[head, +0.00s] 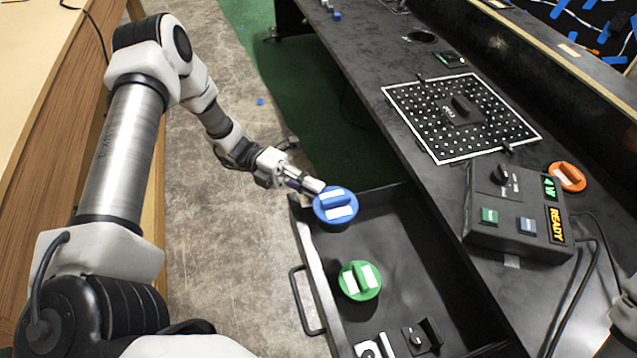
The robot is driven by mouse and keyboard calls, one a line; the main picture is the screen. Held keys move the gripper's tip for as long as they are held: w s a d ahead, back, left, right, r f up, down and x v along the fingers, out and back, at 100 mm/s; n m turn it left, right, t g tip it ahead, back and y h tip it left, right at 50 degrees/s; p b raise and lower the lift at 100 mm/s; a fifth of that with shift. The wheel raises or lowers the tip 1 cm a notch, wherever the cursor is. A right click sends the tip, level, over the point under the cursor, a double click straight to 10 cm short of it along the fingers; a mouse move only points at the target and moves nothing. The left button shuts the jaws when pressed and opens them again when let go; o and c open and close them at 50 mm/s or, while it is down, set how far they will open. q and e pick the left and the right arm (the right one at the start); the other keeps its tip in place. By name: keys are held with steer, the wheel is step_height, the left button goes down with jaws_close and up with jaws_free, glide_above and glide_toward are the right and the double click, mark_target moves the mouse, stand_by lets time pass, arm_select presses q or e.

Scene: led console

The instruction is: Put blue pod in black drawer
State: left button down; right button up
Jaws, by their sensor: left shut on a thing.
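The blue pod (337,212), a round blue disc with a raised bar and white patches, is at the far left corner of the open black drawer (395,240). My left gripper (318,188) reaches in from the left and is shut on the blue pod. The pod overlaps the drawer's corner in the head view; I cannot tell whether it touches the drawer floor. A green pod (360,281) with white patches lies inside the drawer, nearer to me. My right gripper is not in view.
The drawer's handle (306,300) faces left. Small black-and-white parts (420,336) lie at the drawer's near end. On the black desk are a perforated panel (410,110), a control box reading READY (515,205) and an orange pod (567,176). The drawer's middle is clear.

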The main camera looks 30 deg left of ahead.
arm_select(q)
steer(key=w+a+f+b, duration=0.2)
steer(key=w+f, duration=0.2)
steer(key=f, duration=0.1)
steer(key=shift+w+f, duration=0.15)
steer(key=shift+w, duration=0.1)
stand_by(0.4)
steer(key=c, duration=1.3)
jaws_free()
steer(key=shift+o, duration=0.2)
